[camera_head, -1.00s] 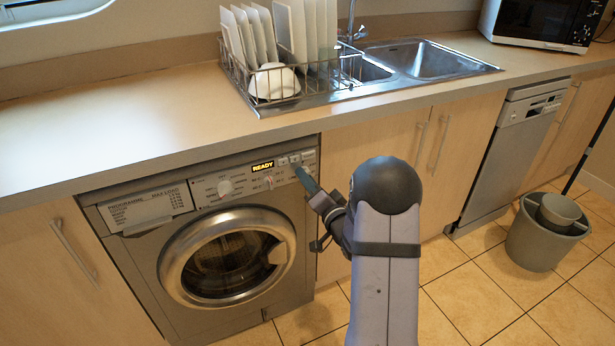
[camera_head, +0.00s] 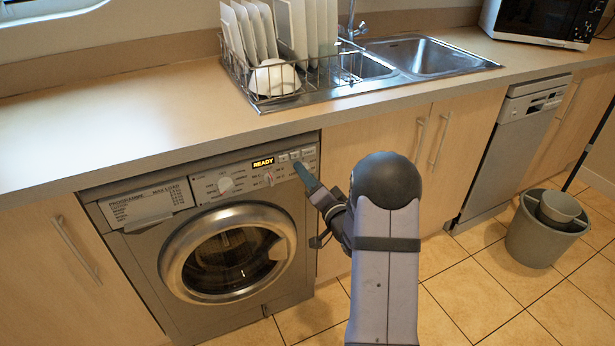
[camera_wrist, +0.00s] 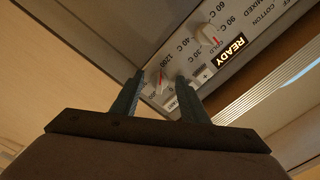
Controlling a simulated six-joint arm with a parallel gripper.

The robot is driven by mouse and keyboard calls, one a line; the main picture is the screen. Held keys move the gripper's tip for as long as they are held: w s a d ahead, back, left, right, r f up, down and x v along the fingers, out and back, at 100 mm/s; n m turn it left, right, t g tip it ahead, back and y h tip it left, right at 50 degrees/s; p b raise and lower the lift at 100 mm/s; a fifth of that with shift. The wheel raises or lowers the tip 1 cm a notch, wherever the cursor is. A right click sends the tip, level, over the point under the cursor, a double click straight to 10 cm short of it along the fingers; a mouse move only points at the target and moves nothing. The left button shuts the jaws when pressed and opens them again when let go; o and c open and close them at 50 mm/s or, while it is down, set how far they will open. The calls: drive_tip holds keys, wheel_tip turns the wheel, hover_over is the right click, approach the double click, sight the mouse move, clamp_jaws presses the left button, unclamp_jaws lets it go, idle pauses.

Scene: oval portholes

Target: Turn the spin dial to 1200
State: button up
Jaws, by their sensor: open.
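In the wrist view my gripper (camera_wrist: 160,78) is open, with two dark teal fingers and nothing held. Contact with the panel cannot be told.
The larger programme dial (camera_head: 226,185) sits left of the READY display (camera_head: 263,162). Several push buttons (camera_head: 296,155) are close to my fingers. The worktop (camera_head: 130,125) overhangs the panel. The round door (camera_head: 228,255) is below.

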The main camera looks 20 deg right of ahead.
drive_tip(key=s, duration=0.7)
drive_tip(key=shift+s, duration=0.15)
idle(0.4)
